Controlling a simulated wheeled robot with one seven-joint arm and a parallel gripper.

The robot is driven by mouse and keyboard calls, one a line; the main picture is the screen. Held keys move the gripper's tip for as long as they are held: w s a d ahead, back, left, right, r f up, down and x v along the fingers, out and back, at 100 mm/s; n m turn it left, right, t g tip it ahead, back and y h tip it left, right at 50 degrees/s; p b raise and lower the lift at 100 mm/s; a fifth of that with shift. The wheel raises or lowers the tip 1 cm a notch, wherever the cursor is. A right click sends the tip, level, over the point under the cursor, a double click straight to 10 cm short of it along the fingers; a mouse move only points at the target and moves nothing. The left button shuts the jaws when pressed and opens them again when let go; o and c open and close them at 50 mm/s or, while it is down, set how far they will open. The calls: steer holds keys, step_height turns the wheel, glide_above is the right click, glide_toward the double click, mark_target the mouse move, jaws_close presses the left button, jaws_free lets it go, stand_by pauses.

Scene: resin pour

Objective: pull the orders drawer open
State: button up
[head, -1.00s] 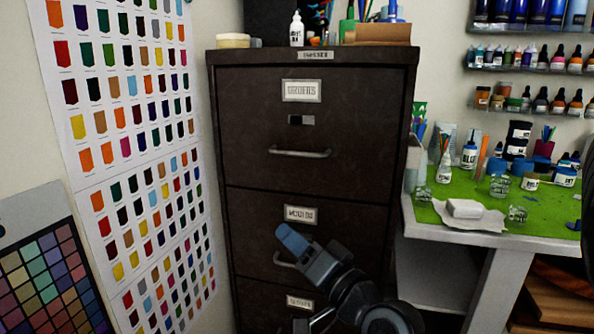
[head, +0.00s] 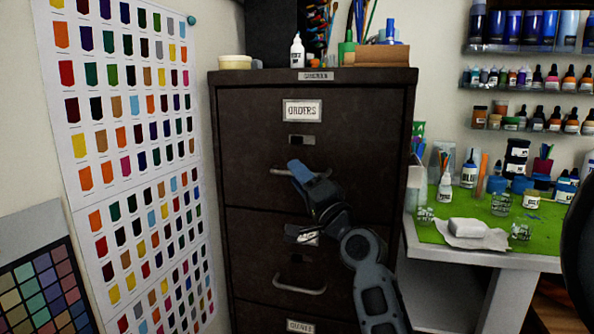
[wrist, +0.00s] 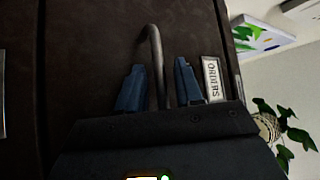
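The orders drawer (head: 250,150) is the top drawer of a dark brown filing cabinet, with an "ORDERS" label (head: 302,111) and a metal bar handle (head: 280,171). Its front looks flush with the cabinet. In the wrist view, the blue fingers of my gripper (wrist: 160,80) are apart, one on each side of the handle (wrist: 154,50). Gaps show between the bar and the fingers. The "ORDERS" label also shows there (wrist: 211,79), beside the right finger.
The lower drawer has its own handle (head: 300,287) below my arm. Bottles and a cardboard box (head: 375,54) stand on the cabinet top. A green-topped worktable (head: 450,232) with jars stands close on the right. Colour charts (head: 130,150) hang on the left wall.

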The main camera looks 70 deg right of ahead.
steer(key=shift+w+d+r, duration=0.25)
steer(key=shift+w+d, duration=0.05)
steer(key=shift+w, duration=0.15)
jaws_close()
stand_by(0.4)
